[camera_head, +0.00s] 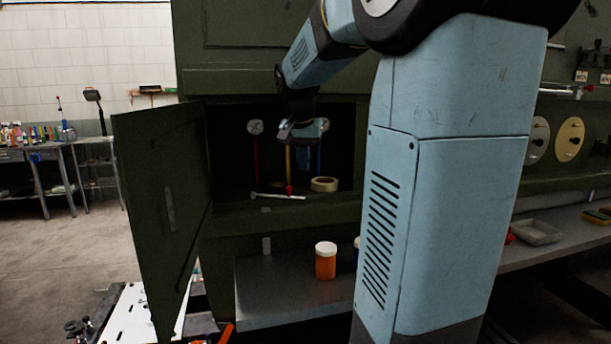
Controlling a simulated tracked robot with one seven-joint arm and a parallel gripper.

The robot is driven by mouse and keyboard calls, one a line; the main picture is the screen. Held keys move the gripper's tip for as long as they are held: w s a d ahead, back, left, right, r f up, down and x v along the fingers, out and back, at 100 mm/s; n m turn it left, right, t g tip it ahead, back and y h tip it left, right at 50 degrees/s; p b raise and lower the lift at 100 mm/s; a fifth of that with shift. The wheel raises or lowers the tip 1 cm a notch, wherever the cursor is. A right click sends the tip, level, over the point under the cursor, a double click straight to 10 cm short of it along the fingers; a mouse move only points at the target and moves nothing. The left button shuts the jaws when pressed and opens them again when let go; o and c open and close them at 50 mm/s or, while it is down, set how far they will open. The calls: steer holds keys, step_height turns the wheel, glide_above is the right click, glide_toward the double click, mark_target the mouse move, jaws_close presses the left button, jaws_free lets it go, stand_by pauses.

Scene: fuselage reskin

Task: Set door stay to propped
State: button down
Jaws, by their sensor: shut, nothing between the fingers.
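A dark green door (160,205) stands swung open at the left of a dark compartment. A thin pale rod (272,196) with a red piece lies near the compartment's front lower edge. It looks like the door stay, but I cannot tell whether it joins the door. My gripper (304,160) is inside the compartment opening, above the rod and apart from it in the picture. It is shut and empty. The fingertips are small and dark, so their exact distance from the rod is unclear.
A tan tape roll (325,184) sits right of the rod. Round gauges and coloured upright pipes are behind my gripper. An orange jar (326,262) with a white lid stands on the grey shelf (275,298) below.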

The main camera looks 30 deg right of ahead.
steer(key=x, duration=0.9)
steer(key=shift+f, duration=0.15)
